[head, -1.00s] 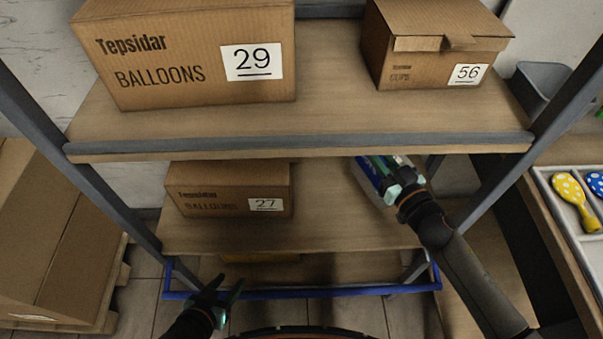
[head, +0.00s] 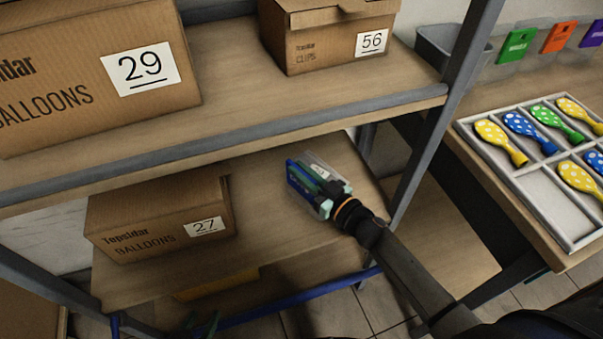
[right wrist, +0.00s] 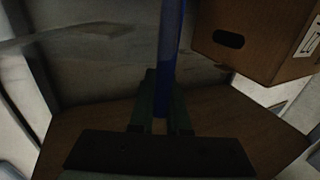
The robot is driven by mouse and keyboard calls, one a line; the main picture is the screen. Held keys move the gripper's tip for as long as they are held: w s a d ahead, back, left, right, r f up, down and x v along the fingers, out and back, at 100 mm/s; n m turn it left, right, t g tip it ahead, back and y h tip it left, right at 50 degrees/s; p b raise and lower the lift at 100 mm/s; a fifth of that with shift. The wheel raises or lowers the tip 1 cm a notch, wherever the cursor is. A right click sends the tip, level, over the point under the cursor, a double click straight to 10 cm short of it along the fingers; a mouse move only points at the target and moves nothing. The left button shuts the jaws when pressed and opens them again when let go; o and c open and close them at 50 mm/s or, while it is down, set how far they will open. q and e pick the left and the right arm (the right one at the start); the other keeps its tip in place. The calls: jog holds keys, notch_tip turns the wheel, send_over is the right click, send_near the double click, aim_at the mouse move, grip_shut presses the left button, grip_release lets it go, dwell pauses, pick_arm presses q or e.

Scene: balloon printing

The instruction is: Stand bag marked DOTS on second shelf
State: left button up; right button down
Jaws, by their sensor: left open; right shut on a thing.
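A thin bag with a blue edge and clear, partly green front (head: 302,178) is in my right gripper (head: 325,194), above the right part of the second shelf (head: 275,225). In the right wrist view the bag (right wrist: 171,45) shows edge-on as an upright blue strip between the fingers (right wrist: 160,112). Its DOTS marking cannot be read. I cannot tell whether its bottom touches the shelf. My left gripper (head: 204,325) is open and empty, low at the bottom edge of the head view, mostly cut off.
A carton marked 27 (head: 160,225) stands left on the second shelf; it also shows in the right wrist view (right wrist: 265,50). The top shelf (head: 230,95) holds cartons 29 (head: 100,75) and 56 (head: 325,40). A rack post (head: 440,125) and a balloon tray (head: 545,205) are at right.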

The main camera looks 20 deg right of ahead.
jog(key=c, duration=1.4)
grip_release()
jog(key=shift+f, duration=0.1)
jog(key=o, duration=0.5)
jog(key=shift+r, duration=0.35)
jog(key=v, duration=1.2)
jog(key=s+a+f+g+h, duration=0.1)
jog(key=s+a+f+g, duration=0.1)
jog(key=s+f, duration=0.1)
jog(key=s+a+f+m+g+h, duration=0.1)
jog(key=s+a+f+g, duration=0.1)
jog(key=s+f+g, duration=0.1)
jog(key=s+a+f+m+g+h, duration=0.1)
jog(key=s+a+f+g+h, duration=0.1)
jog(key=s+f, duration=0.3)
jog(key=shift+s+a+f+p, duration=0.15)
jog(key=shift+f+p, duration=0.15)
jog(key=shift+f, duration=0.3)
